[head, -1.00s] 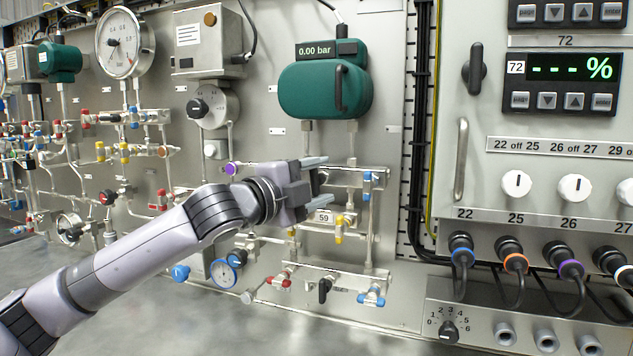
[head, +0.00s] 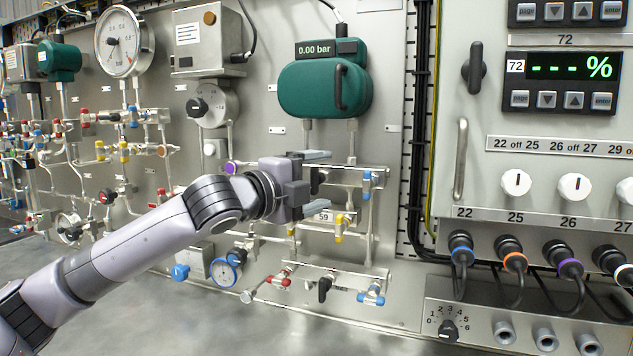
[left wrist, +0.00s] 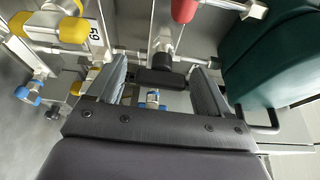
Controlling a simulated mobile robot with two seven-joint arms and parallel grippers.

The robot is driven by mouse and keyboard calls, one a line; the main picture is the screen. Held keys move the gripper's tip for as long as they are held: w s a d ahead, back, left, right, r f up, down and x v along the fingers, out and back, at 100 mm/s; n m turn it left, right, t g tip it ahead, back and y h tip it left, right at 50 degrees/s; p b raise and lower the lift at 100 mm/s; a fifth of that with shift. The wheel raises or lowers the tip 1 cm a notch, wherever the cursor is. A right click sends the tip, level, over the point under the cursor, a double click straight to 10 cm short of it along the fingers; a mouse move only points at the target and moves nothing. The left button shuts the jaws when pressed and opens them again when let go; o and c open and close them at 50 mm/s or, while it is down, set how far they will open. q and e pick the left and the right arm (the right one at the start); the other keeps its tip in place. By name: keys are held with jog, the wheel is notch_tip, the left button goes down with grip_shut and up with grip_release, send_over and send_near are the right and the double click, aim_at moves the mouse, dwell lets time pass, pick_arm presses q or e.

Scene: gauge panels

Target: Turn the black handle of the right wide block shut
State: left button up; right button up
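My left gripper (head: 322,172) is at the upper wide metal block (head: 345,177) below the green box, with its fingers spread apart. In the left wrist view, a black handle (left wrist: 158,77) lies between the open fingers of my left gripper (left wrist: 160,73), its bar pointing from one finger toward the other. Small gaps seem to show at its ends; I cannot tell about contact. My gripper hides this handle in the head view. A blue handle (head: 367,186) is on the block's right end. A red handle (left wrist: 185,8) shows in the wrist view. My right gripper is out of view.
A lower block carries a black handle (head: 324,288). The green box (head: 310,90) with its black bar stands just above the gripper. Yellow valves (head: 340,228) and the 59 label (head: 323,217) are just below. A bench surface (head: 200,315) lies in front.

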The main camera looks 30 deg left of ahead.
pick_arm(q)
jog(key=shift+s+a+f+b, duration=0.1)
jog(key=shift+s+b, duration=0.2)
jog(key=shift+s, duration=0.25)
jog(key=shift+s+a+b, duration=0.2)
jog(key=shift+s+b, duration=0.25)
jog(key=shift+s, duration=1.05)
jog(key=shift+s+a+b, duration=0.2)
jog(key=shift+s+b, duration=0.2)
jog(key=shift+s, duration=1.05)
